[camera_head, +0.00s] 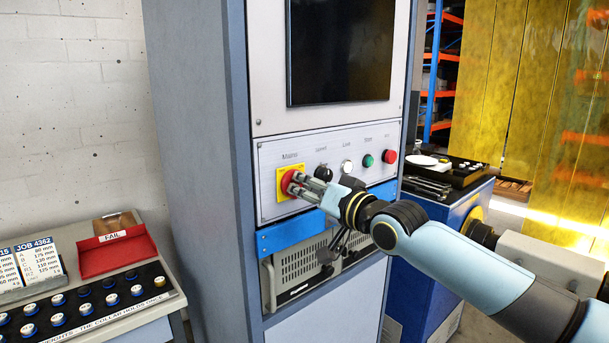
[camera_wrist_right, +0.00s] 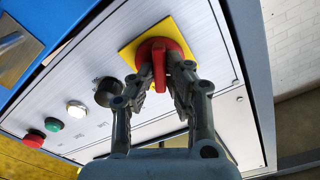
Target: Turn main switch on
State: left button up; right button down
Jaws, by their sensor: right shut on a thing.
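The main switch (camera_head: 287,181) is a red rotary knob on a yellow square plate, under the label "Mains" at the left of the cabinet's control panel. My right gripper (camera_head: 298,187) reaches it from the right, its fingers at the knob. In the right wrist view, the red knob (camera_wrist_right: 158,62) has a raised handle bar. The two fingers of my right gripper (camera_wrist_right: 160,80) lie on either side of that bar, shut on it. Part of the knob is hidden behind the fingers. My left gripper is not in view.
A black knob (camera_head: 323,173), a white button (camera_head: 347,167), a green button (camera_head: 368,160) and a red button (camera_head: 389,156) sit right of the switch. A dark screen (camera_head: 340,50) is above. A red FAIL tray (camera_head: 117,249) stands on the left bench.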

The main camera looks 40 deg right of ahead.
jog(key=shift+m+p, duration=0.55)
jog(key=shift+m, duration=0.95)
jog(key=c, duration=1.3)
grip_release()
jog(key=shift+c, duration=0.2)
notch_tip(320, 180, up, 10)
jog(key=shift+d, duration=0.1)
